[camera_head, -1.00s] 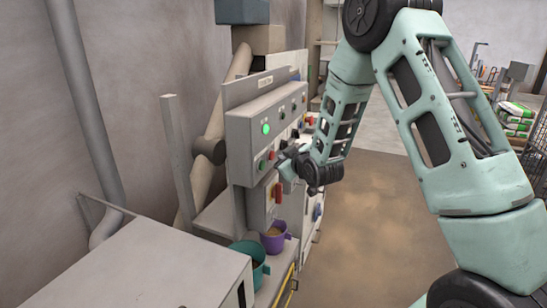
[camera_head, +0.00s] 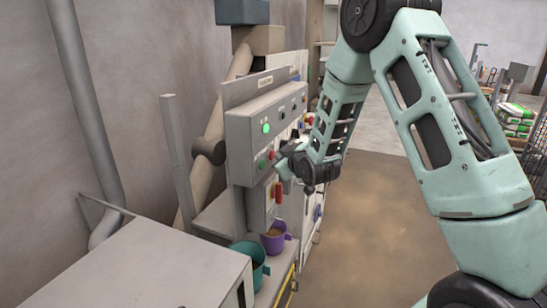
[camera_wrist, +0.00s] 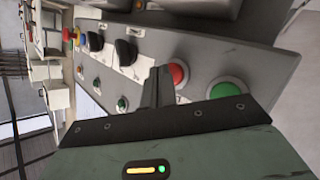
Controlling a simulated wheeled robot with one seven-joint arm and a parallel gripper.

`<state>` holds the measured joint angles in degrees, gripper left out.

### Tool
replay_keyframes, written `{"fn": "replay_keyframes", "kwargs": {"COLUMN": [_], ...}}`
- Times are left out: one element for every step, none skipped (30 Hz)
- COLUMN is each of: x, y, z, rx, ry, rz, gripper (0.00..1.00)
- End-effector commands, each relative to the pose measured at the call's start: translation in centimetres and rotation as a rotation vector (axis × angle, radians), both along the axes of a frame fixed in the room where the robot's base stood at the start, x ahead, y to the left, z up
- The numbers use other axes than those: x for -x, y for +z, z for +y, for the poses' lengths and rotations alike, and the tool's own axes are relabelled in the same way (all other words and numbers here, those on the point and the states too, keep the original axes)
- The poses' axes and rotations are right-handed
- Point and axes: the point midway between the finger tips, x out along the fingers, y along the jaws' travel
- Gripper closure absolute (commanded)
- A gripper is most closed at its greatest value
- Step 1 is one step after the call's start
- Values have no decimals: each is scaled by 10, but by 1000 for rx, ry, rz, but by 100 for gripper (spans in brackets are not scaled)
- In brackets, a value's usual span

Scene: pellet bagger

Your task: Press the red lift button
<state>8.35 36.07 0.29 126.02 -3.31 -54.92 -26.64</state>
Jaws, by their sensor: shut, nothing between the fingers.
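The grey control panel (camera_head: 258,138) stands on the machine left of my arm, with a lit green lamp or button on its upper face. A red button (camera_head: 271,155) shows low on the panel's front, close to my gripper (camera_head: 281,166). In the wrist view, a round red button (camera_wrist: 179,74) sits just right of my gripper's dark fingertips (camera_wrist: 158,85), with a larger green button (camera_wrist: 226,89) further right. My fingers are shut and empty. I cannot tell whether they touch the panel. No label is readable, so I cannot tell which red button is the lift button.
More buttons and black knobs (camera_wrist: 125,51) line the panel. A red handle (camera_head: 279,193) hangs below it. A teal cup (camera_head: 250,257) and a purple cup (camera_head: 273,243) stand beneath. A grey cabinet (camera_head: 160,265) fills the lower left.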

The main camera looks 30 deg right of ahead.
Motion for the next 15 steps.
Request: {"fn": "replay_keyframes", "kwargs": {"x": [0, -1, -1, -1, -1, -2, -2, -2, -3, -3, -3, -4, -4, -4, -4], "y": [0, 0, 0, 0, 0, 0, 0, 0, 0, 0, 0, 0, 0, 0, 0], "z": [0, 0, 1, 1, 1, 1, 2, 2, 2, 2, 2, 3, 3, 3, 3], "rx": [0, 0, 0, 0, 0, 0, 0, 0, 0, 0, 0, 0, 0, 0, 0], "ry": [0, 0, 0, 0, 0, 0, 0, 0, 0, -1, 0, -1, 0, 0, 0], "rz": [0, 0, 0, 0, -1, -1, -1, -1, -1, 0, -1, 0, -1, -1, -1], "gripper": [100, 100, 100, 100, 100, 100, 100, 100, 100, 100, 100, 100, 100, 100, 100]}}
